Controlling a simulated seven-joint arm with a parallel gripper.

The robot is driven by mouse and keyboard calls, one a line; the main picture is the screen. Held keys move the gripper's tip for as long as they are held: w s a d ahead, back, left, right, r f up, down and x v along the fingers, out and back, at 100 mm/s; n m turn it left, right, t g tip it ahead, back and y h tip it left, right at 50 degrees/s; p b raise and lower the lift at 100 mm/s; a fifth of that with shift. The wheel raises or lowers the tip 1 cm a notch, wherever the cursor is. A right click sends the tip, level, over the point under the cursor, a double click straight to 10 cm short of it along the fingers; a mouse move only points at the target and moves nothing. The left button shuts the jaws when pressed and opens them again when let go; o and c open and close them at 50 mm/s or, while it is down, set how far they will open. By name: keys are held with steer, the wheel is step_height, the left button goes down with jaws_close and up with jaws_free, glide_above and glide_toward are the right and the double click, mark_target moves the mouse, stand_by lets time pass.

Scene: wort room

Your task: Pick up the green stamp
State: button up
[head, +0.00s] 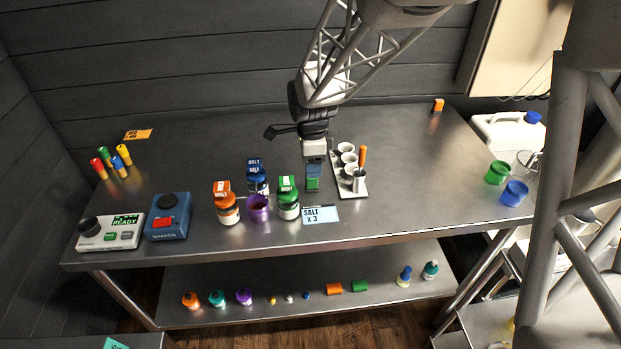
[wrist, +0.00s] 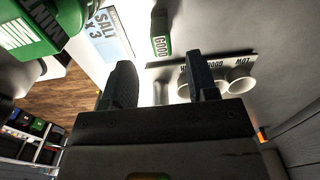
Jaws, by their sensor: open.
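The green stamp (head: 312,184), a small green block, stands on the steel table just right of the green-lidded jar in the head view. In the wrist view the stamp (wrist: 161,45) shows a green part with a "GOOD" label, beyond the fingertips and roughly between them. My gripper (wrist: 160,78) is open, with its two dark fingers apart and nothing seen held. In the head view my gripper hangs above the stamp and hides part of the area over it. I cannot tell the exact gap to the stamp.
A white rack (head: 351,190) with several cups stands close right of the stamp. The green-lidded jar (head: 288,198) and a "SALT x 3" card (head: 321,215) are close left and in front. The table's back right is mostly clear.

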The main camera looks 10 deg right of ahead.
mark_target(312, 180)
steer(key=shift+f, duration=0.85)
steer(key=shift+w+f, duration=0.1)
steer(key=shift+f, duration=2.5)
jaws_close()
steer(key=shift+r, duration=0.2)
